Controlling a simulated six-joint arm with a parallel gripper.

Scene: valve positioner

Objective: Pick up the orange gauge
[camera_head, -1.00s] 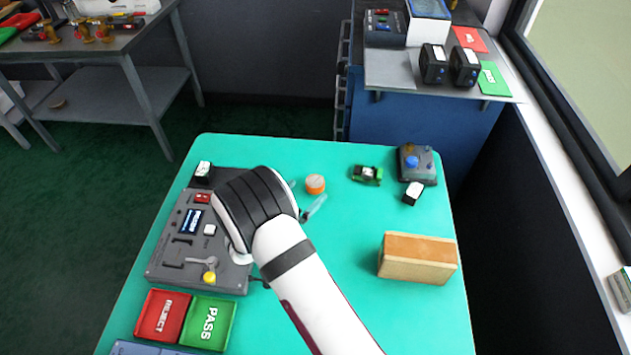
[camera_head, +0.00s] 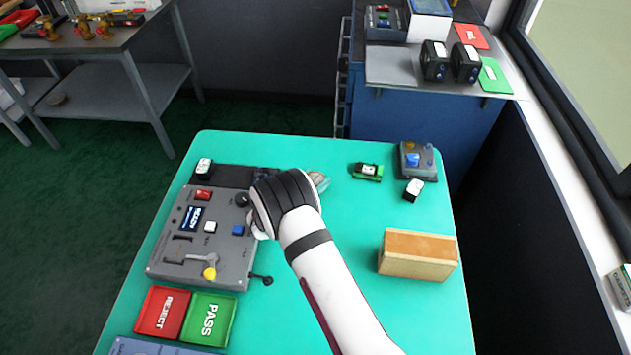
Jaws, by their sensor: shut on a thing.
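My gripper (camera_head: 318,182) is at the back middle of the green table, its wrist and white arm reaching in from the front. Only a small part of the jaws shows past the dark wrist. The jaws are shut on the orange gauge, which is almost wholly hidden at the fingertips. I cannot tell whether the gauge touches the table or is lifted.
A grey test console (camera_head: 200,240) with buttons and a yellow-tipped lever is left of my gripper. Red REJECT (camera_head: 163,313) and green PASS (camera_head: 208,321) trays lie in front of it. A wooden block (camera_head: 417,255), a green part (camera_head: 367,171) and a grey control box (camera_head: 417,160) are to the right.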

